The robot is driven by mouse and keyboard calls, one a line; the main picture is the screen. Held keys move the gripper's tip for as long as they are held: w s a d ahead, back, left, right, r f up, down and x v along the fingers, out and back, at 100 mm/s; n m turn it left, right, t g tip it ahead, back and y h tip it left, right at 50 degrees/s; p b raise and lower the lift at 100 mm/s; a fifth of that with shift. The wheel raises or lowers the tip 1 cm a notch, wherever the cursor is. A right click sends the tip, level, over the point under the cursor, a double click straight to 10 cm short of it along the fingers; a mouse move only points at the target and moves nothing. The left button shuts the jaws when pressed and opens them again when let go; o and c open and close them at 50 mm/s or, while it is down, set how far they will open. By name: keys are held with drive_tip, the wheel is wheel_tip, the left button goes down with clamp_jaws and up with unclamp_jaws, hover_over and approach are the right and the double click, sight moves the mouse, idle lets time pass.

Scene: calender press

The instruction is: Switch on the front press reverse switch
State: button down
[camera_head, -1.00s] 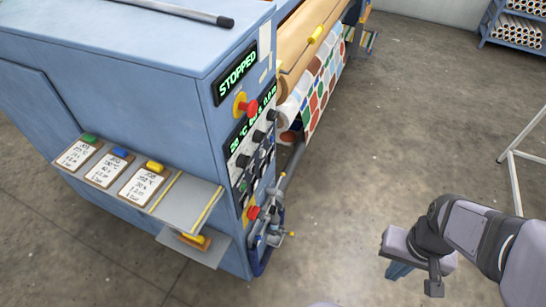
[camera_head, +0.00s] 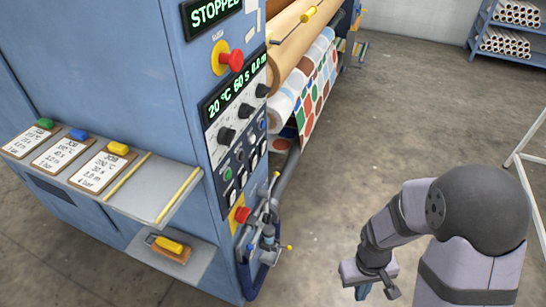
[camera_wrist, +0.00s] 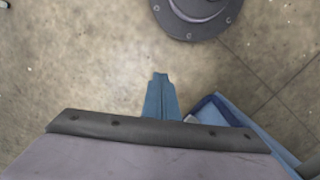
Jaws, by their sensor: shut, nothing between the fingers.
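The press control panel (camera_head: 236,140) is on the end face of the blue machine, left of centre in the head view. It carries black knobs (camera_head: 226,135), small buttons (camera_head: 239,155) and a lower row of switches (camera_head: 243,178). Their labels are too small to read, so I cannot tell which is the front press reverse switch or its position. The display above reads STOPPED (camera_head: 215,11); another reads 20 °C, 60 s, 0.0 m (camera_head: 232,97). My gripper (camera_head: 362,291) is shut and empty over the floor, right of the panel and apart from it. Its blue fingers show in the wrist view (camera_wrist: 160,96).
Pipes and valves (camera_head: 266,235) protrude at the lower corner. A shelf (camera_head: 150,200) with job clipboards juts out left. Patterned fabric (camera_head: 318,88) hangs behind. Open floor lies between gripper and machine.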

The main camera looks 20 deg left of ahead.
sight(264, 148)
drive_tip(key=w+a+r+n+t+y, duration=0.1)
drive_tip(key=w+a+n+t+y, duration=0.15)
drive_tip(key=w+a, duration=0.5)
drive_tip(key=w+a+r+n+t+y, duration=0.15)
drive_tip(key=w+a+t, duration=0.25)
drive_tip(key=w, duration=0.7)
drive_tip(key=w+a+r+n+t+y, duration=0.2)
drive_tip(key=a+r+y, duration=0.2)
drive_tip(key=a+r, duration=0.2)
drive_tip(key=w+a+r+n+t+y, duration=0.2)
drive_tip(key=a+r+y, duration=0.3)
drive_tip(key=r, duration=0.4)
drive_tip(key=shift+w+a+r+t+b, duration=0.2)
drive_tip(key=shift+w+a+t+b, duration=0.1)
drive_tip(key=shift+w+a+t, duration=0.1)
drive_tip(key=a+r, duration=0.1)
drive_tip(key=a, duration=0.7)
drive_tip(key=shift+a, duration=0.35)
drive_tip(key=shift+a+r+b, duration=0.2)
drive_tip(key=shift+a+b, duration=0.15)
drive_tip(key=shift+a, duration=0.4)
idle(0.6)
drive_tip(key=shift+d, duration=0.2)
